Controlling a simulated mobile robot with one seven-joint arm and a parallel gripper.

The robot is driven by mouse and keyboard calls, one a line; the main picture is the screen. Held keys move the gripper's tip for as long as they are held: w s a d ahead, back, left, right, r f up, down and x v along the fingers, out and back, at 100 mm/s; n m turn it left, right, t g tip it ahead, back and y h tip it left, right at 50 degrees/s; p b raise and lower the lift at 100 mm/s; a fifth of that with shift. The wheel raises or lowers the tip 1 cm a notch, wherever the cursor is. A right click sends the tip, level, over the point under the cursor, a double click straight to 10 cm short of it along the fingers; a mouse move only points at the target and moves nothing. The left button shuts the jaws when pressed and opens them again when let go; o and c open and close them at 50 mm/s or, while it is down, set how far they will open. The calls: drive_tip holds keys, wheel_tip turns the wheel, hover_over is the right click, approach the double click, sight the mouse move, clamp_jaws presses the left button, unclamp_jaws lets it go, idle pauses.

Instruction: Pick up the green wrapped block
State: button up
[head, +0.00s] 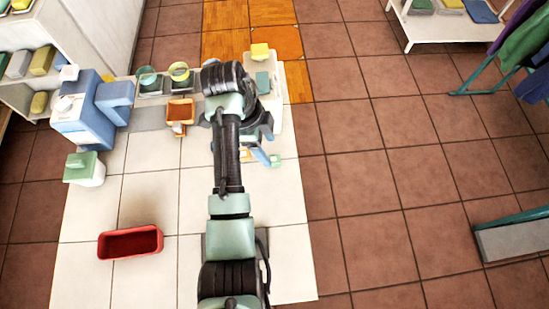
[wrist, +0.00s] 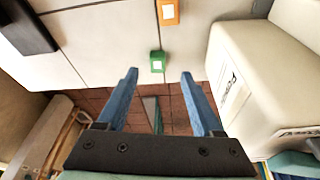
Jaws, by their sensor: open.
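The green wrapped block (wrist: 157,61) is small, with a pale label on its face. In the wrist view it lies on the white tiled surface near its edge, just beyond the gap between my fingertips. In the head view the green block (head: 276,161) shows just right of my blue fingers. My gripper (wrist: 158,74) is open, its two blue fingers apart with nothing between them. In the head view my gripper (head: 262,156) is partly hidden by my arm.
An orange block (wrist: 168,12) with a pale label lies beyond the green one. A large pale box (wrist: 262,80) stands close on the right in the wrist view. A red tray (head: 131,242) sits at the left front. Tiles between it and my arm are clear.

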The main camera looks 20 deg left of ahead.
sight(274, 159)
drive_tip(key=x, duration=0.4)
drive_tip(key=shift+s+d+f, duration=0.1)
drive_tip(key=shift+d+f, duration=0.1)
drive_tip(key=shift+f, duration=0.2)
clamp_jaws()
